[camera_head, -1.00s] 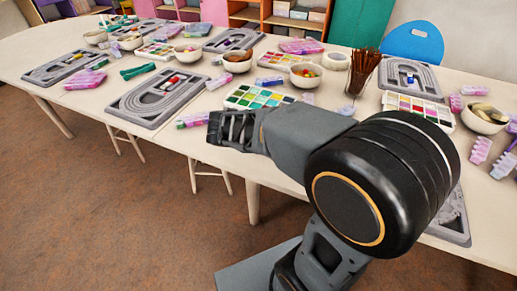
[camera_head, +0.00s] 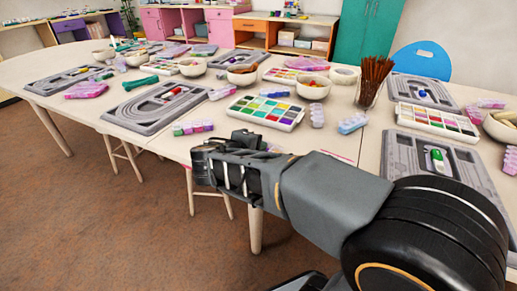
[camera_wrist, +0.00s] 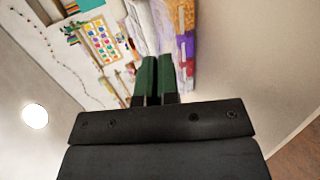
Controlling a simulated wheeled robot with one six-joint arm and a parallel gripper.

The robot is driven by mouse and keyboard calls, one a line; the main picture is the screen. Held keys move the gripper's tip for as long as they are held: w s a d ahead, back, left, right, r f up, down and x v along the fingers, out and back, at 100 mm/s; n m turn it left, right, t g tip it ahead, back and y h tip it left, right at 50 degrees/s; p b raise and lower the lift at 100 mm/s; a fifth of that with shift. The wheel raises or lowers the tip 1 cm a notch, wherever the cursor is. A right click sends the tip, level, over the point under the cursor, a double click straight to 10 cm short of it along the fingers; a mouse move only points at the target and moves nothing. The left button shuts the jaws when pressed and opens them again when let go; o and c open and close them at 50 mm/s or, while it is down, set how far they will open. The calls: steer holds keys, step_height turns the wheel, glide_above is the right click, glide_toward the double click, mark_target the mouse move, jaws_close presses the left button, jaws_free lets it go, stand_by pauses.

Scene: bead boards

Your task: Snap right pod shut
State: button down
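Several small translucent strip-shaped boxes lie on the table in the head view, and I cannot tell which is the right pod. One with red, purple and green parts, the multicoloured box (camera_head: 193,128), lies at the front edge just beyond my gripper. A pink-lilac box (camera_head: 510,160) is at the right edge. My gripper (camera_head: 203,165) is in front of the table edge, apart from all of them. In the wrist view its green fingers (camera_wrist: 157,78) are close together, with nothing seen between them.
Grey bead boards (camera_head: 155,108) lie along the table, one at right (camera_head: 408,160) with a green-and-white piece on it. A paint tray (camera_head: 265,111), bowls (camera_head: 309,91) and a pencil glass (camera_head: 368,95) stand close together.

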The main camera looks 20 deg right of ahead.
steer(key=c, duration=1.8)
jaws_free()
steer(key=o, duration=0.5)
steer(key=shift+c, duration=0.2)
steer(key=p+v, duration=0.3)
steer(key=v, duration=1.1)
steer(key=shift+p, duration=0.35)
steer(key=s+d+r+m+g+y+p, duration=0.2)
steer(key=r+y+p, duration=0.3)
steer(key=r+p, duration=0.4)
steer(key=s+d+r+m+g+y+p, duration=0.2)
steer(key=r+p, duration=0.7)
steer(key=p, duration=1.1)
steer(key=d+m+y, duration=0.2)
steer(key=d+y, duration=0.1)
steer(key=y, duration=0.1)
steer(key=shift+s+d+m, duration=0.3)
steer(key=shift+s, duration=0.05)
